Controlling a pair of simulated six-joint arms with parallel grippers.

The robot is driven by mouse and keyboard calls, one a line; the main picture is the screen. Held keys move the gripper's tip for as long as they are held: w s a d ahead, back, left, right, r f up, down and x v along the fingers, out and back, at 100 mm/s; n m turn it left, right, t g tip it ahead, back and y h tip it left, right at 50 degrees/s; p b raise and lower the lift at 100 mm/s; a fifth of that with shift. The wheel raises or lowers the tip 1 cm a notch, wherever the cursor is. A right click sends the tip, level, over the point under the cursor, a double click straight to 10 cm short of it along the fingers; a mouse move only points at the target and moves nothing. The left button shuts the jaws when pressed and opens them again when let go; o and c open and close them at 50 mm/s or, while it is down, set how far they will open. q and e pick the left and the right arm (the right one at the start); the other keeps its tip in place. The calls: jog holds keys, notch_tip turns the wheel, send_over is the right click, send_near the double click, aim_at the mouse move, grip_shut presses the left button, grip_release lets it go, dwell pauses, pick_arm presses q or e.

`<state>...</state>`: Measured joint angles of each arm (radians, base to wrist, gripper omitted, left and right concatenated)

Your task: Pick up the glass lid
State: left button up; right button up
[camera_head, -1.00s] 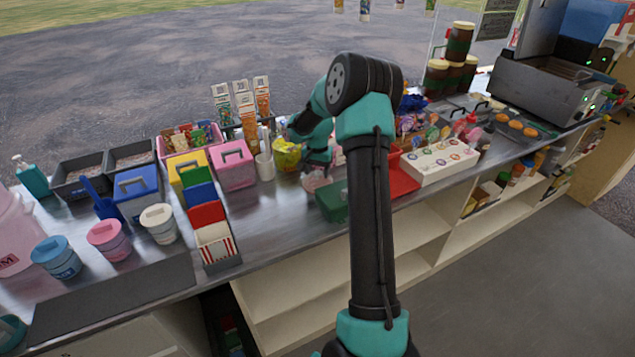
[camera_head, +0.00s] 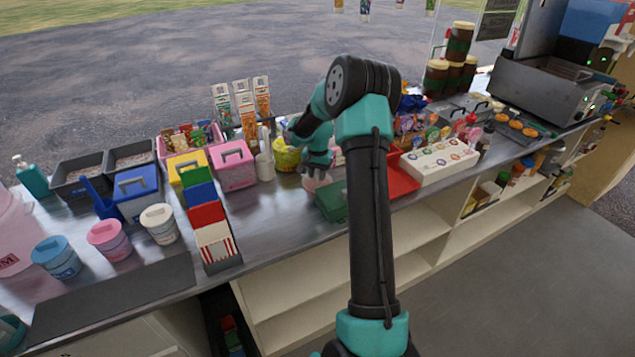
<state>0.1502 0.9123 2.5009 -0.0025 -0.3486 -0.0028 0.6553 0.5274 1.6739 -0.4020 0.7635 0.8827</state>
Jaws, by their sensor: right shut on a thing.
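My right gripper (camera_head: 316,166) is low over the counter, in front of the yellow tub, partly behind my own arm. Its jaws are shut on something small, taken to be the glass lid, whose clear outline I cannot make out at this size. A pale pinkish, see-through container (camera_head: 313,183) shows just below the jaws. I cannot tell whether the held thing touches it. My left gripper is not in view.
A yellow tub (camera_head: 286,157) and a white bottle (camera_head: 264,165) stand left of the gripper. A green box (camera_head: 331,202) lies in front and a red tray (camera_head: 401,180) is to the right. Bare counter (camera_head: 270,207) lies front-left of the gripper.

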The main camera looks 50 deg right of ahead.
aim_at(317, 172)
jog(key=c, duration=0.3)
notch_tip(317, 172, up, 10)
dwell(0.7)
dwell(0.3)
